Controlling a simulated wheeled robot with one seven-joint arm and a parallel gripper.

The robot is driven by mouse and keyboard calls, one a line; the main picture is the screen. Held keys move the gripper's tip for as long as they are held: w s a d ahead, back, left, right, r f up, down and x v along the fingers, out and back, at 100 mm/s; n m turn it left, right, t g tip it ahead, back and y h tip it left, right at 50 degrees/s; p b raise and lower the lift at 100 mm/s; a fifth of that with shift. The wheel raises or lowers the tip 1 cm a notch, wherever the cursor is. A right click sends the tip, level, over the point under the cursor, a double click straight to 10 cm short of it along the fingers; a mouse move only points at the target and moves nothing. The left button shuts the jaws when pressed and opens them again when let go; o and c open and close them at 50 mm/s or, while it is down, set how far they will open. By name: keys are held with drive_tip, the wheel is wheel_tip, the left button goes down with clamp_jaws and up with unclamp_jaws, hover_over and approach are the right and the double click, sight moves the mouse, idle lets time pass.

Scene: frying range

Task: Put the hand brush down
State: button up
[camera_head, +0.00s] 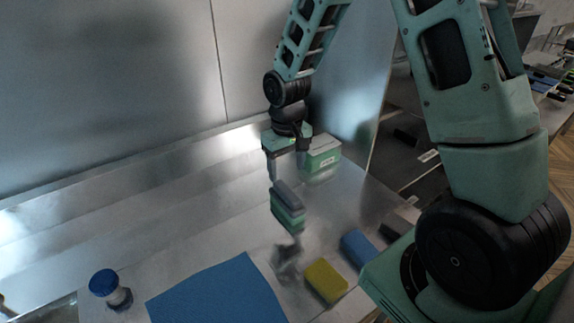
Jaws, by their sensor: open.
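A block-shaped green item with a grey top (288,205), which I take to be the hand brush, is on the steel worktop (215,225) below my gripper. My gripper (286,172) points down with its two fingers apart, just above and behind the item. I see nothing held between the fingers. The view does not show clearly whether the left fingertip touches the item's far end.
A green and white box (322,154) stands right behind my gripper. A yellow sponge (325,281), a blue block (358,247) and a blue mat (215,295) lie nearer the front. A blue-capped container (106,286) stands at the left. The worktop's left middle is clear.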

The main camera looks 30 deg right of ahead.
drive_tip(key=shift+r, duration=0.4)
drive_tip(key=s+a+r+n, duration=0.2)
drive_tip(key=s+a+r, duration=0.15)
drive_tip(key=a, duration=0.25)
drive_tip(key=s+a+r+n, duration=0.1)
drive_tip(key=s+a+r, duration=0.25)
drive_tip(key=a, duration=0.25)
drive_tip(key=s+a+r+n, duration=0.1)
drive_tip(key=s+a+n, duration=0.1)
drive_tip(key=s, duration=0.6)
drive_tip(key=s+a+r+n, duration=0.2)
drive_tip(key=s+a, duration=0.3)
drive_tip(key=s, duration=0.3)
drive_tip(key=shift+s+r+n+y, duration=0.25)
drive_tip(key=shift+s+n+y, duration=0.05)
drive_tip(key=shift+s+n, duration=0.1)
drive_tip(key=shift+f, duration=0.1)
